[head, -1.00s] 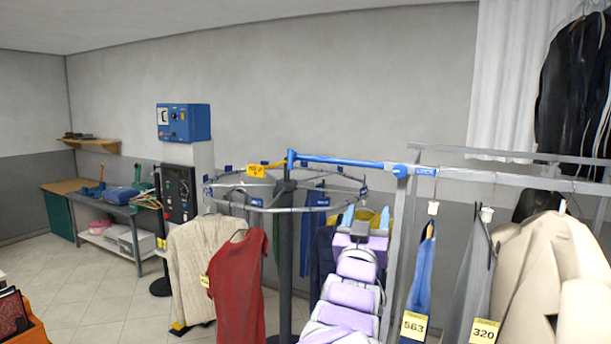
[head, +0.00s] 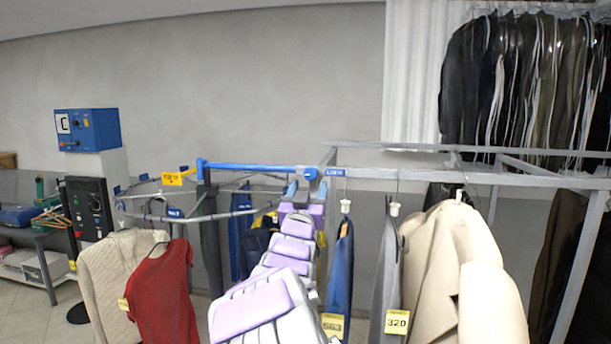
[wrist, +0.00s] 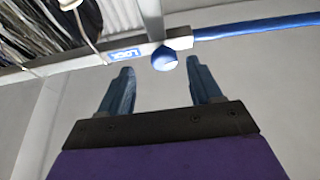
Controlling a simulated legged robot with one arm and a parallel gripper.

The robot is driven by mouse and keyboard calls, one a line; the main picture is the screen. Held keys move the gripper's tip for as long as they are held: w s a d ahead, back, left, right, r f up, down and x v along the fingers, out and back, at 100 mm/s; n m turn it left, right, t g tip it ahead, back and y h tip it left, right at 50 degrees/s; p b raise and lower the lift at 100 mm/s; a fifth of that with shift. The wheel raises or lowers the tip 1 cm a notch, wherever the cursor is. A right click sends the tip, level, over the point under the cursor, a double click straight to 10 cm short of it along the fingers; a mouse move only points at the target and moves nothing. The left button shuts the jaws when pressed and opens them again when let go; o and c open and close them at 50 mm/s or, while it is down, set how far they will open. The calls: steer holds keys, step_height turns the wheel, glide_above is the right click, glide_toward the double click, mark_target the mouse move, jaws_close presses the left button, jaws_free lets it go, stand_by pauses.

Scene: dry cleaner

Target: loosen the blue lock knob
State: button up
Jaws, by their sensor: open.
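The blue lock knob (head: 311,173) sits where the blue bar (head: 250,168) meets the grey rail, beside a small blue label (head: 336,172). In the wrist view the knob (wrist: 165,59) is a round blue ball under the rail, next to a blue label (wrist: 125,55). My gripper (head: 304,190) is just below the knob in the head view. In the wrist view my gripper (wrist: 160,70) is open, its two blue fingers apart and the knob showing between and beyond their tips. I cannot tell whether a finger touches it.
A round garment carousel (head: 250,211) is on the left, with a red garment (head: 163,295) and a cream one (head: 118,270). Tagged clothes, including a beige coat (head: 455,265), hang from the grey rail (head: 470,178) at right. A blue control box (head: 88,129) is on the left.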

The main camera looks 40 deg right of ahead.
mark_target(310, 177)
steer(key=d, duration=0.1)
steer(key=w+d, duration=0.1)
steer(key=d+r, duration=0.1)
steer(key=shift+w+d, duration=0.1)
steer(key=shift+w, duration=0.1)
steer(key=shift+w+d+r+p, duration=0.1)
steer(key=shift+w+r+p, duration=0.05)
steer(key=shift+w+p, duration=0.2)
steer(key=shift+w+a+r, duration=0.25)
steer(key=shift+w+a, duration=0.25)
steer(key=shift+a, duration=0.2)
steer(key=shift+a+r, duration=0.15)
steer(key=shift+a, duration=0.25)
steer(key=shift+s+d, duration=0.1)
steer(key=shift+d, duration=0.3)
steer(key=shift+d+f, duration=0.25)
steer(key=shift+d, duration=0.5)
steer(key=shift+c, duration=2.2)
steer(key=shift+w+a, duration=0.2)
steer(key=shift+w, duration=0.05)
steer(key=shift+c, duration=1.4)
steer(key=shift+s+a+r, duration=0.1)
steer(key=shift+r, duration=0.05)
steer(key=c, duration=0.3)
